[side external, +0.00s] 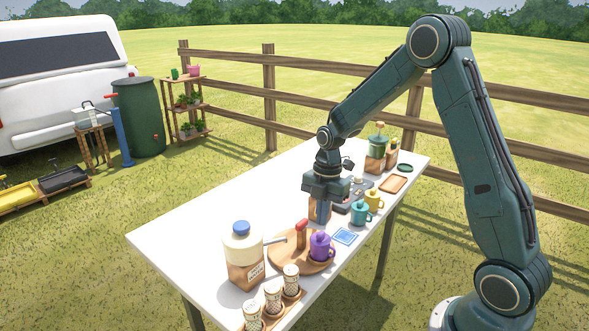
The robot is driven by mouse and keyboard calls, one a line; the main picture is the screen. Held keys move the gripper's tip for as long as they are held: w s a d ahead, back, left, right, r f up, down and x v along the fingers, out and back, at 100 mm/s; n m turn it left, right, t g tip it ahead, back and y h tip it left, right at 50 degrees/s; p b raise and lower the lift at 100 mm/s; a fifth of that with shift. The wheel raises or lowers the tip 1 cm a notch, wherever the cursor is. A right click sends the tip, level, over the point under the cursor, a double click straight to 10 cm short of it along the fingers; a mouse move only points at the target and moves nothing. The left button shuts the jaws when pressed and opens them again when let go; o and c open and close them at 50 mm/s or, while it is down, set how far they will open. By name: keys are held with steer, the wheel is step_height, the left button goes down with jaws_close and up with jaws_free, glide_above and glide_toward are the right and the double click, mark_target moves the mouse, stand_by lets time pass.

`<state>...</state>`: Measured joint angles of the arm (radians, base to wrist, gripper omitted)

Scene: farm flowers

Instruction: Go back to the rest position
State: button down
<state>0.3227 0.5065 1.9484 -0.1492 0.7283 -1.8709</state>
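My gripper (323,200) points down over the middle of the white table (200,228), behind the round wooden board and left of the teal mug (360,214). A brown block-like thing (318,211) shows right under or between its fingers. The fingers are too small and overlapped to tell whether they are open or shut on it. My arm reaches in from the right, with its elbow high above the table.
A purple mug (320,247) and a red-handled thing (302,233) stand on the round board (287,262). A yellow mug (374,200), wooden tray (393,184) and green-topped grinder (376,150) stand farther back. The table's left part is clear.

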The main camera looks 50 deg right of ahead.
steer(key=shift+f, duration=1.5)
steer(key=shift+r, duration=0.1)
stand_by(0.3)
step_height(320, 180, up, 7)
stand_by(1.4)
stand_by(0.4)
steer(key=s+a+r+m+t+h, duration=0.1)
steer(key=s+a+r+m, duration=0.25)
steer(key=s+r, duration=0.2)
steer(key=s+a+r+m+t, duration=0.25)
steer(key=s+r+m, duration=0.2)
steer(key=r, duration=0.25)
steer(key=s+a+r+m+t, duration=0.1)
steer(key=s+a+m, duration=0.1)
steer(key=s+m, duration=0.3)
steer(key=s+a+r+m+t, duration=0.1)
steer(key=s+a+r+m, duration=0.1)
steer(key=s+m, duration=0.3)
steer(key=shift+s+m, duration=0.4)
steer(key=shift+s, duration=0.85)
steer(key=shift+a+r, duration=0.1)
